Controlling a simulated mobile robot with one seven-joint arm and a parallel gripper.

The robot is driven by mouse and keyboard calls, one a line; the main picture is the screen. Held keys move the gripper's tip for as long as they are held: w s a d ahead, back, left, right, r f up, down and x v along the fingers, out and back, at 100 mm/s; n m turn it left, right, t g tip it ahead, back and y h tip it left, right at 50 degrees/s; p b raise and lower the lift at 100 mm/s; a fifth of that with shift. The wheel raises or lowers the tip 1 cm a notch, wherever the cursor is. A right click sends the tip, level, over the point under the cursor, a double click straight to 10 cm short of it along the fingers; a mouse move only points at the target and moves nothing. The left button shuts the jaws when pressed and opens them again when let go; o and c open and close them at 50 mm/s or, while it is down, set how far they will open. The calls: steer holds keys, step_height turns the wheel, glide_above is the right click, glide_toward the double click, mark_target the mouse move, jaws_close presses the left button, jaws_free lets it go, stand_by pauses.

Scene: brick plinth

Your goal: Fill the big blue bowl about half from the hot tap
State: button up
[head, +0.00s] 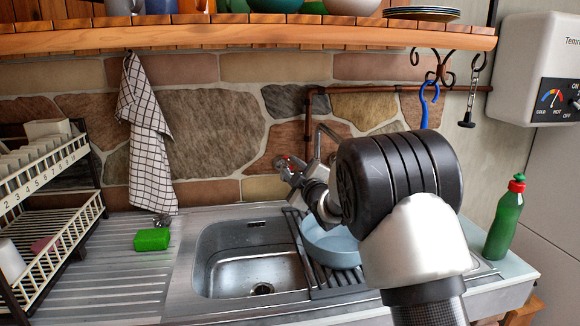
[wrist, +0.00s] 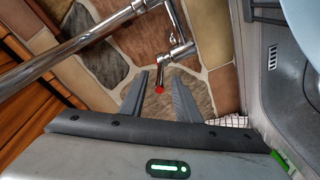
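The blue bowl (head: 331,244) sits on the dark slatted rack at the right of the sink, partly hidden behind my arm. Its pale blue curve shows at the right edge of the wrist view (wrist: 303,42). The chrome tap (head: 318,140) stands at the wall behind it, largely hidden by my arm. A chrome tap lever (wrist: 178,51) and a red-ended part (wrist: 159,89) show in the wrist view. My gripper (wrist: 161,76) is open, with the red-ended part seen between its fingers; I cannot tell whether they touch it. I see no running water.
The metal sink (head: 252,265) looks empty. A green sponge (head: 152,239) lies left of it, and a green bottle (head: 505,218) stands at right. A checked towel (head: 150,140) hangs at the wall. A wooden shelf (head: 240,35) runs above; a dish rack (head: 45,210) stands at left.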

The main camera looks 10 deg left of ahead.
steer(key=shift+x, duration=1.15)
jaws_close()
steer(key=shift+a+f+h+b, duration=0.2)
steer(key=shift+h+b, duration=0.1)
steer(key=shift+b, duration=0.65)
steer(key=m+h, duration=0.1)
steer(key=h, duration=0.1)
steer(key=a+m+t+h+b, duration=0.1)
steer(key=h, duration=0.1)
steer(key=a+m+h+b, duration=0.1)
steer(key=m, duration=0.1)
steer(key=shift+s+a+r+t+h, duration=0.15)
steer(key=shift+r+t+h, duration=0.15)
steer(key=shift+h, duration=0.1)
